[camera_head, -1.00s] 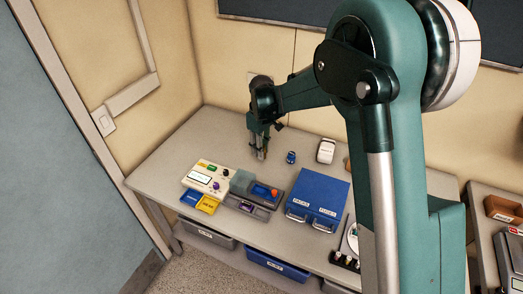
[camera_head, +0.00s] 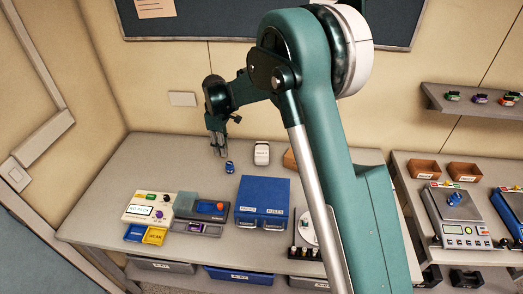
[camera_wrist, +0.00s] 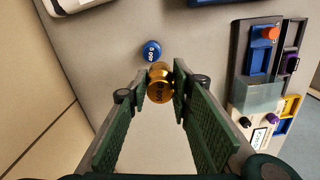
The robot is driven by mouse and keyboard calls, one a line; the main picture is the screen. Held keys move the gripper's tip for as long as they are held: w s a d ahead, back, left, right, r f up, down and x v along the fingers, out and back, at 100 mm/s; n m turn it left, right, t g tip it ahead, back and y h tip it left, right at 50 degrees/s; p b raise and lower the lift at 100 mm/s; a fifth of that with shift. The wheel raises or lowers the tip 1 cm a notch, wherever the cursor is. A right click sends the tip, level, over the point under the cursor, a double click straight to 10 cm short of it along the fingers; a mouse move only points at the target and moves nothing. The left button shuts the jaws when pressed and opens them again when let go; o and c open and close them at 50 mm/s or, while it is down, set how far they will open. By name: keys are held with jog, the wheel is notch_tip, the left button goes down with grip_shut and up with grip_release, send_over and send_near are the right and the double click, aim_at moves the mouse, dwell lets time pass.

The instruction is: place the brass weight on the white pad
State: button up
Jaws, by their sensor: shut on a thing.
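A shiny brass weight (camera_wrist: 160,84) with dark marks on its face is between the fingertips of my gripper (camera_wrist: 159,88) in the wrist view. My gripper is shut on it, with a green finger on each side. In the head view my gripper (camera_head: 218,149) points down near the back of the table, and the weight is too small to make out. A round white disc (camera_head: 306,232) shows at the table's front right, partly hidden by my arm. I cannot tell whether it is the white pad.
A blue weight (camera_head: 230,167) stands close to my gripper; it also shows in the wrist view (camera_wrist: 152,50). A white labelled object (camera_head: 262,153) is to its right. Scales (camera_head: 455,212) stand on the right table.

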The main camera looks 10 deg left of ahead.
notch_tip(320, 180, up, 3)
jog(key=n+p, duration=0.1)
jog(key=n, duration=0.1)
send_over(262, 150)
jog(key=shift+w+a, duration=0.1)
jog(key=shift+f, duration=0.1)
jog(key=shift+f+p, duration=0.3)
jog(key=shift+f, duration=2.8)
jog(key=shift+f, duration=1.85)
jog(key=shift+f, duration=0.15)
jog(key=o, duration=1.2)
jog(key=shift+r, duration=0.2)
